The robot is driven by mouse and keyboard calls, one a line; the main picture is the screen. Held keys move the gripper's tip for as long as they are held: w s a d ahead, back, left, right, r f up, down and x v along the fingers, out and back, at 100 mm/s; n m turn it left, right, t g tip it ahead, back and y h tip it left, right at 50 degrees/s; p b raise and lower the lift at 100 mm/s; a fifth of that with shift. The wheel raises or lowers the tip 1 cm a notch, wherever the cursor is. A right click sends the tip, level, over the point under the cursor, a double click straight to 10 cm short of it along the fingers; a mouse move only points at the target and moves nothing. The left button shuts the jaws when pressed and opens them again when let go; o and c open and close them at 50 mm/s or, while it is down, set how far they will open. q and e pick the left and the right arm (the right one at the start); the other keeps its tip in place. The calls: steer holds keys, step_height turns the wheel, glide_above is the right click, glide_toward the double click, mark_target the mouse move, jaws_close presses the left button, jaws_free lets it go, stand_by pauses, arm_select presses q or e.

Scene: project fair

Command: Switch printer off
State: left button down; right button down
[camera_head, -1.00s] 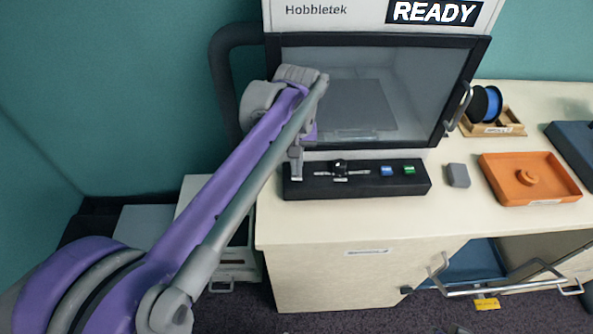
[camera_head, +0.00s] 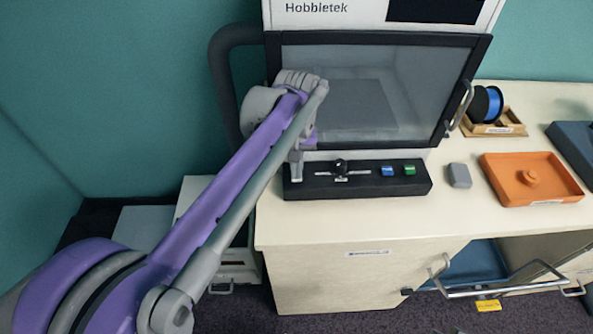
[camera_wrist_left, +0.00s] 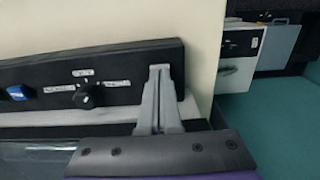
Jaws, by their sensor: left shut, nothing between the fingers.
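The printer (camera_head: 370,90) is a white and black cabinet marked Hobbletek with a closed glass door. Its display (camera_head: 435,10) is black and blank. The black control panel (camera_head: 365,188) below the door carries a black knob (camera_head: 340,165), a blue button (camera_head: 387,170) and a green button (camera_head: 409,169). My left gripper (camera_head: 296,172) is shut and empty at the panel's left end. In the left wrist view the closed fingertips (camera_wrist_left: 159,70) lie over that end, beside the knob (camera_wrist_left: 88,96), and hide what is under them. Contact cannot be told. My right gripper is out of view.
Right of the panel are a small grey block (camera_head: 459,175), an orange tray (camera_head: 510,190) and a spool (camera_head: 486,104) in a wooden holder. An open drawer with a metal handle (camera_head: 500,289) juts out below the counter (camera_head: 330,228).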

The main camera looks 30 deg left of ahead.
arm_select(q)
step_height(320, 180, up, 7)
steer(key=p, duration=0.5)
stand_by(0.7)
steer(key=s+d+f+m+t, duration=0.1)
steer(key=s+d+f+m, duration=0.1)
steer(key=s, duration=0.3)
steer(key=s+d+f+m+t, duration=0.2)
steer(key=s+f, duration=0.3)
steer(key=s+d+f+m+t, duration=0.2)
steer(key=s+f, duration=0.2)
steer(key=s, duration=0.1)
steer(key=shift+s+d+f, duration=0.15)
steer(key=shift+s+d, duration=0.05)
steer(key=shift+d, duration=0.2)
